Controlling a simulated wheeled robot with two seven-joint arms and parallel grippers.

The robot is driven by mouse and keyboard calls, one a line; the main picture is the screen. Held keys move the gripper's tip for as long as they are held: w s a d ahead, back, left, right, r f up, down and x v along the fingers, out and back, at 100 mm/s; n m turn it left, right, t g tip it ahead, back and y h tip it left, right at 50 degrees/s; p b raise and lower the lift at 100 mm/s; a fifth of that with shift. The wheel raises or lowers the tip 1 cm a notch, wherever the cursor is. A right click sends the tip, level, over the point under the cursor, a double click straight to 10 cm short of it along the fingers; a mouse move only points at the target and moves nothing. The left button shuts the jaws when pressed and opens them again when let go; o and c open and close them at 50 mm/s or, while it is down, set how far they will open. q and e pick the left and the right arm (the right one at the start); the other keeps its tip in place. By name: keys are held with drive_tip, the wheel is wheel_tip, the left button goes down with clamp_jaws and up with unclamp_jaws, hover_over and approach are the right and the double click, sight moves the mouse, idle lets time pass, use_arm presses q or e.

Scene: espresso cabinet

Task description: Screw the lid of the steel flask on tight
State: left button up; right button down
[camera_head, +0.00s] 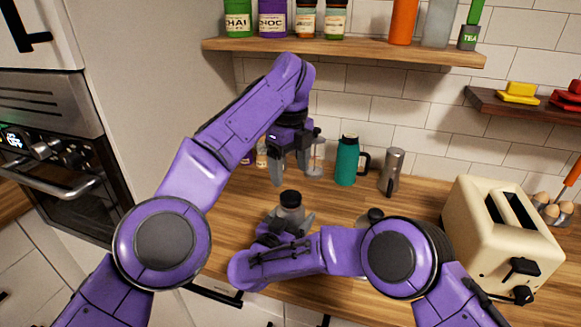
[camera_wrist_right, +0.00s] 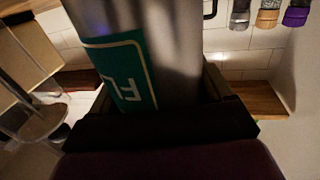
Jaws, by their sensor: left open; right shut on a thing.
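The steel flask (camera_head: 291,214) stands upright over the front of the wooden counter, with its black lid (camera_head: 290,197) on top. I cannot tell how tightly the lid sits. My right gripper (camera_head: 288,223) is shut around the flask's body. In the right wrist view the flask (camera_wrist_right: 180,50) fills the middle, with a green label, between the dark jaws (camera_wrist_right: 160,115); its lid is out of that view. My left gripper (camera_head: 290,172) is open and empty, pointing down just above the lid, apart from it.
Behind stand a teal flask (camera_head: 347,162) with a black handle and a steel grinder-like cylinder (camera_head: 392,172). A cream toaster (camera_head: 495,240) is at the right. A wooden shelf (camera_head: 345,50) with canisters hangs above. An oven (camera_head: 50,150) is at the left.

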sight(291, 196)
use_arm(q)
drive_tip(key=shift+n, duration=0.4)
drive_tip(key=shift+f, duration=0.7)
wheel_tip(291, 196, down, 7)
drive_tip(key=shift+r, duration=0.15)
